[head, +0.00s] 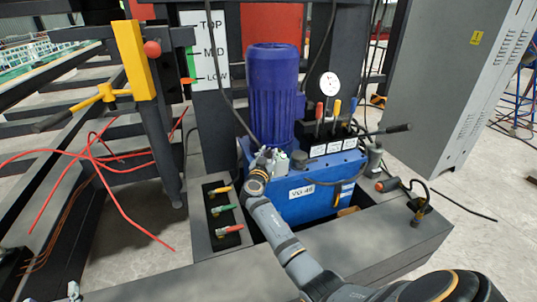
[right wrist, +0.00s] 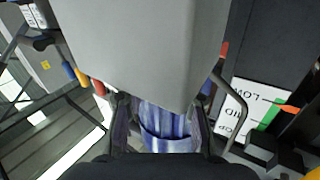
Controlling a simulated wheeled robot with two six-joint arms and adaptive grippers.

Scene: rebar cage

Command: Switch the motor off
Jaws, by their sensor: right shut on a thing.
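The motor (head: 272,95) is a tall blue ribbed cylinder standing upright on the blue hydraulic unit marked VG 46 (head: 325,185). My right gripper (head: 272,160) is low at the motor's near side, above the unit's front left corner. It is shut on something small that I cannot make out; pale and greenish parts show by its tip. In the right wrist view, blue ribs of the motor (right wrist: 165,125) show between the dark fingers. A large grey block (right wrist: 145,45) fills the upper middle there; I cannot tell what it is. No motor switch is clearly visible. My left gripper is not in view.
Coloured levers (head: 337,108) and a gauge (head: 329,85) stand right of the motor. Yellow, green and red valve handles (head: 224,210) lie left of the gripper. A grey cabinet (head: 440,90) stands at right. Red cables (head: 100,160) hang at left.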

